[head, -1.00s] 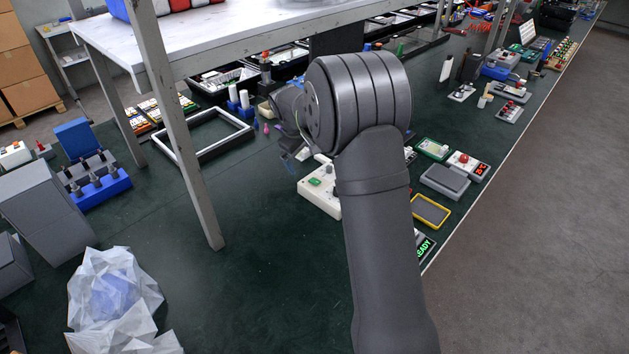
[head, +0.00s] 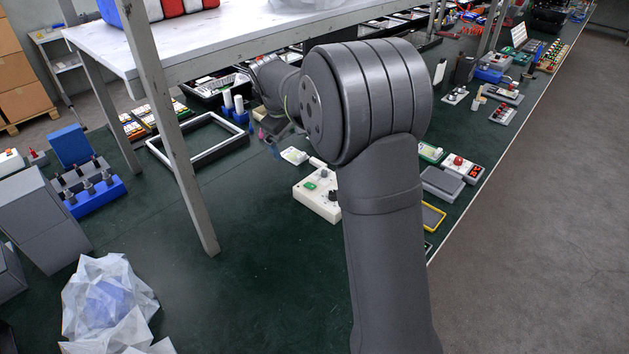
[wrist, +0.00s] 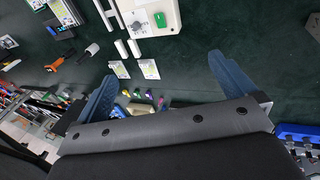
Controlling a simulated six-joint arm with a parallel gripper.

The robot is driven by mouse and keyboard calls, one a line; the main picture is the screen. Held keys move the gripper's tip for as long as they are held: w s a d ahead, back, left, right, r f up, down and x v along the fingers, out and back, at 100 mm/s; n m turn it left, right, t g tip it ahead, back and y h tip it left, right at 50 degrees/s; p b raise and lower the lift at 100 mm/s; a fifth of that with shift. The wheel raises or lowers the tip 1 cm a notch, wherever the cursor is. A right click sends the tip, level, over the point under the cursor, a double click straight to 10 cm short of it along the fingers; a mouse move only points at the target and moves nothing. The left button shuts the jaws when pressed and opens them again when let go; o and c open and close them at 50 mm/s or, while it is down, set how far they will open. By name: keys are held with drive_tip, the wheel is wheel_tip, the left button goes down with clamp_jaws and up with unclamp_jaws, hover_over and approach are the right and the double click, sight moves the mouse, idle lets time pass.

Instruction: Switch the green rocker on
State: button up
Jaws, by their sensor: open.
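The green rocker (head: 310,186) sits on a cream-white box (head: 305,196) on the dark green bench, left of my arm. A black knob (head: 333,196) is on the same box. In the wrist view the green rocker (wrist: 160,19) and part of the white box (wrist: 172,8) show at the top edge, beyond my fingertips. My gripper (wrist: 162,68) is open and empty, its blue fingers spread apart. In the head view my gripper (head: 271,141) is behind and left of the box, apart from it. Which way the rocker is tipped is too small to tell.
A white-rimmed frame (head: 160,146) lies left of my gripper. A grey table leg (head: 190,190) stands left of the box. Small cards (wrist: 149,69) and white cylinders (wrist: 121,48) lie near the box. The bench in front of the box is clear.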

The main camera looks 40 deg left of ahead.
drive_tip(key=shift+s+r, duration=0.1)
drive_tip(key=shift+r, duration=0.15)
drive_tip(key=shift+c, duration=0.4)
